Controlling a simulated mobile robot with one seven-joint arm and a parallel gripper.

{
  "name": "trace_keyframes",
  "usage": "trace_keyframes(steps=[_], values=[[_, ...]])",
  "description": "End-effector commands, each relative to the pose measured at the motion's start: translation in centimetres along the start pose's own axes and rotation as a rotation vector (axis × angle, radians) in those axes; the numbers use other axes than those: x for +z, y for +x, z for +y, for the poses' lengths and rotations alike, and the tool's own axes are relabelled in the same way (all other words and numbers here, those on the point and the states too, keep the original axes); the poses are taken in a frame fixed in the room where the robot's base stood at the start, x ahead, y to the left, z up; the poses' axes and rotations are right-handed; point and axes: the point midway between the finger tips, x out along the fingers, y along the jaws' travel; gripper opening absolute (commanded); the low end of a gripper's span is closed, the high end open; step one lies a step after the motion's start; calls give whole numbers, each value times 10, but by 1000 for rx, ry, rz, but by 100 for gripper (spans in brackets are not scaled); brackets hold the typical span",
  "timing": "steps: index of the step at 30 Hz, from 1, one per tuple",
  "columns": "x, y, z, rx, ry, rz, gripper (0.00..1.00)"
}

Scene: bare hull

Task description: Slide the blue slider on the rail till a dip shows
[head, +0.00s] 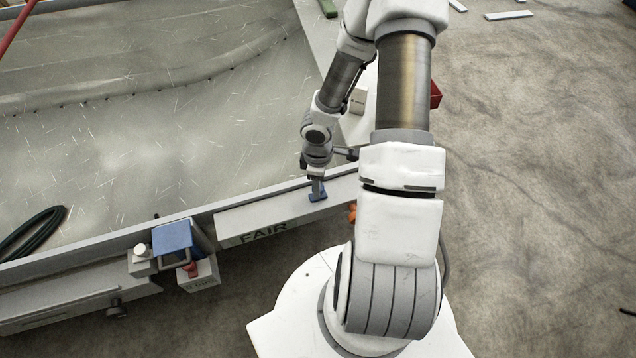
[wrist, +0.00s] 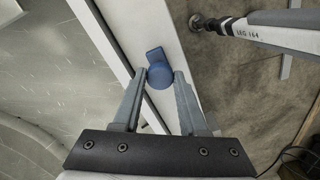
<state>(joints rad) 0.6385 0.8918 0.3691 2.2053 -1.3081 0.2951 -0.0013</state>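The blue slider (head: 317,197) sits on the pale rail (head: 285,207), near the right part of its visible length. In the wrist view the slider (wrist: 160,76) has a round knob and a flat tab on the white rail (wrist: 185,50). My gripper (head: 317,186) points down at the slider from above. In the wrist view my gripper's fingertips (wrist: 161,75) stand against both sides of the knob, with no clear gap. The rail's right end is hidden behind my arm in the head view. I see no clear dip in the rail.
A blue block-like fixture (head: 173,238) with a white knob and a red part stands left of the rail. The word FAIR is on the rail's front face. A grey bar (wrist: 270,35) marked 164 reaches in from the right. A dark coiled hose (head: 35,230) lies far left.

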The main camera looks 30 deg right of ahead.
Motion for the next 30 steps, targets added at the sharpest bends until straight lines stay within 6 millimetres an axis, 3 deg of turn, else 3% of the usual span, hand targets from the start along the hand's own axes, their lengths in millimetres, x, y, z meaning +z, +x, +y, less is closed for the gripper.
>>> trace_keyframes(steps=[1,6,30], values=[[0,0,0,0,0,0,26],[0,0,0,0,0,0,0],[0,0,0,0,0,0,0]])
